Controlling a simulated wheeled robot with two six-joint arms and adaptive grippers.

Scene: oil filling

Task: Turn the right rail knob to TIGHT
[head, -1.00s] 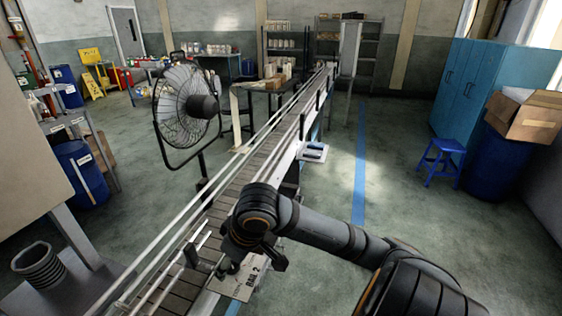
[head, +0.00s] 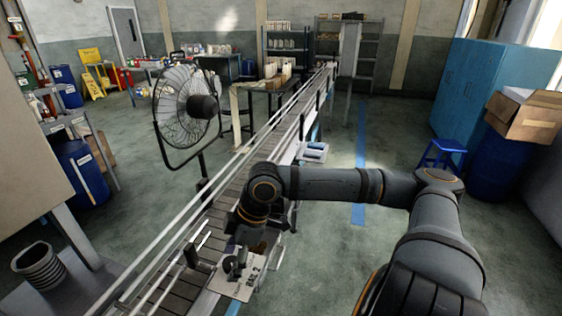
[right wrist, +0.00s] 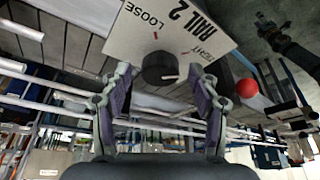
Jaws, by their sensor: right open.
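The rail knob is a dark round knob (right wrist: 160,68) on a pale plate (right wrist: 168,28) marked RAIL 2, LOOSE and TIGHT in the right wrist view. A white mark shows on the knob's lower right edge; I cannot tell its exact setting. In the head view the plate (head: 232,286) is beside the conveyor, with the dark knob (head: 234,265) on it. My right gripper (right wrist: 160,82) is open, with one finger on each side of the knob in the picture. Contact cannot be told. It also shows in the head view (head: 247,250). My left gripper is out of view.
The conveyor (head: 230,190) with metal guide rails runs away to the back. A fan (head: 187,105) stands to its left. A red ball-shaped part (right wrist: 247,88) shows right of the gripper in the wrist view. The floor right of the conveyor is open around a blue line.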

